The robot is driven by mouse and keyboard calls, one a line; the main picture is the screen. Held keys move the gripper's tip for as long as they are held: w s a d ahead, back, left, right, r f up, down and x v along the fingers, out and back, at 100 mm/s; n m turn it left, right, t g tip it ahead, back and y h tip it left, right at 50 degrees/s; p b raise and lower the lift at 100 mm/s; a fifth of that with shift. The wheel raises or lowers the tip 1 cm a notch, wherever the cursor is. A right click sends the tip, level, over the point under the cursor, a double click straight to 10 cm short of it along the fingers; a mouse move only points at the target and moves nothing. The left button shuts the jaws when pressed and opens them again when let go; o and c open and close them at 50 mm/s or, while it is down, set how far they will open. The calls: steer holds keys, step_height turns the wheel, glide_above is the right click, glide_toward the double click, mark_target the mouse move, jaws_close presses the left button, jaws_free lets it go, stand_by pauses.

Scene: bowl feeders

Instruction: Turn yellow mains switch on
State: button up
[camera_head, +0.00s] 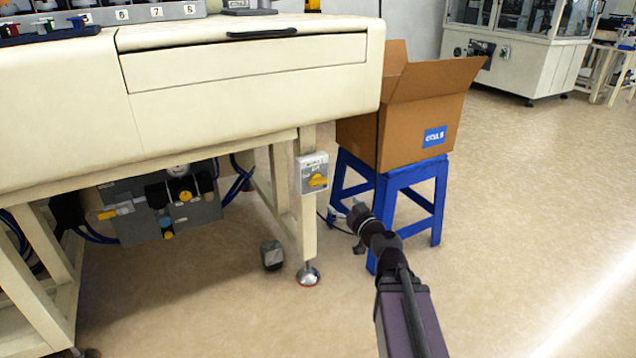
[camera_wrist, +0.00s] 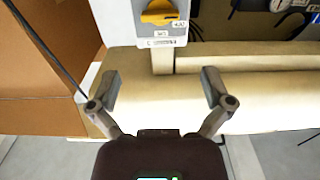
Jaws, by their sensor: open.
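The yellow mains switch (camera_head: 317,181) is a knob on a small grey box (camera_head: 309,165) fixed to the front leg of the cream bench. The yellow knob (camera_wrist: 160,12) also shows at the top edge of the wrist view, partly cut off, with its handle lying roughly crosswise. My gripper (camera_head: 357,212) is to the right of the switch box and lower in the head view. In the wrist view my gripper (camera_wrist: 160,78) is open with nothing between its fingers. Both fingertips are apart from the knob, which appears above the gap between them.
A cardboard box (camera_head: 420,105) stands on a blue stool (camera_head: 408,182) just right of the bench leg. A grey panel (camera_head: 150,222) with knobs and blue hoses hangs under the bench (camera_head: 220,125). Floor at the right is clear.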

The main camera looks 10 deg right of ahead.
mark_target(320, 182)
steer(key=shift+x, duration=6.8)
steer(key=shift+f, duration=0.1)
steer(key=c, duration=0.9)
